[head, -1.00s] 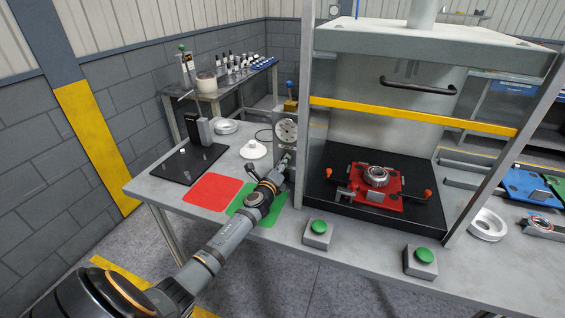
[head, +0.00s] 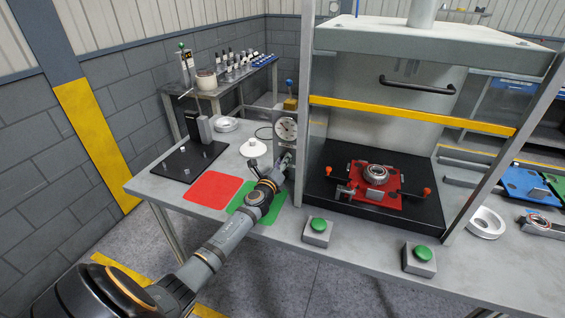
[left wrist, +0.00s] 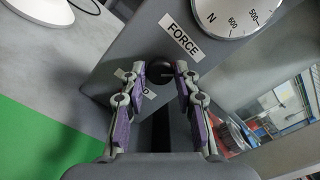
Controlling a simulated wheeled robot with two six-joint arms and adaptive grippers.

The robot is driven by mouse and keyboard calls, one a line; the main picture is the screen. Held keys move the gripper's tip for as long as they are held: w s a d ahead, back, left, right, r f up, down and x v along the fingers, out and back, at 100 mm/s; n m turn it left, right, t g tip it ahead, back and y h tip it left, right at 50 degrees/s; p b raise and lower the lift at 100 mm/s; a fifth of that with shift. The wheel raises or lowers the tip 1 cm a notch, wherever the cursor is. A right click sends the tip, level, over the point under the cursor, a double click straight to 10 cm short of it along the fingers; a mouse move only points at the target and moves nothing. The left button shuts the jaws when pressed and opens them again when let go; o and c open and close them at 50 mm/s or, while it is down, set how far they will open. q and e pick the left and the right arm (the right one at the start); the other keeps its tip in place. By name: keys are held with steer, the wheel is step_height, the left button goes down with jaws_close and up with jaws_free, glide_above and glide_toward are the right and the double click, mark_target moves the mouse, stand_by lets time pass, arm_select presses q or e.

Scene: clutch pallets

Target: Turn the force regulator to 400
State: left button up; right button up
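The force regulator is a small dark round knob (left wrist: 160,72) on a grey box face, below the white "FORCE" label (left wrist: 181,37) in the left wrist view. My left gripper (left wrist: 160,69) has its two purple-padded fingers parted, one on each side of the knob. A narrow gap seems to show beside the knob; contact is not clear. The round gauge (left wrist: 228,14) above shows "N", 600 and 500; its needle is not readable. In the head view the gauge (head: 286,130) sits above my left gripper (head: 287,162). My right gripper is out of view.
The press with a black bed and red pallet (head: 390,187) stands right of the gauge box. Red (head: 213,190) and green (head: 246,197) mats lie under and beside my left arm. Two green buttons (head: 318,225) (head: 425,253) sit at the table's front edge.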

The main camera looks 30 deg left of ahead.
arm_select(q)
steer(key=o, duration=0.3)
steer(key=v, duration=1.2)
steer(key=shift+f, duration=0.2)
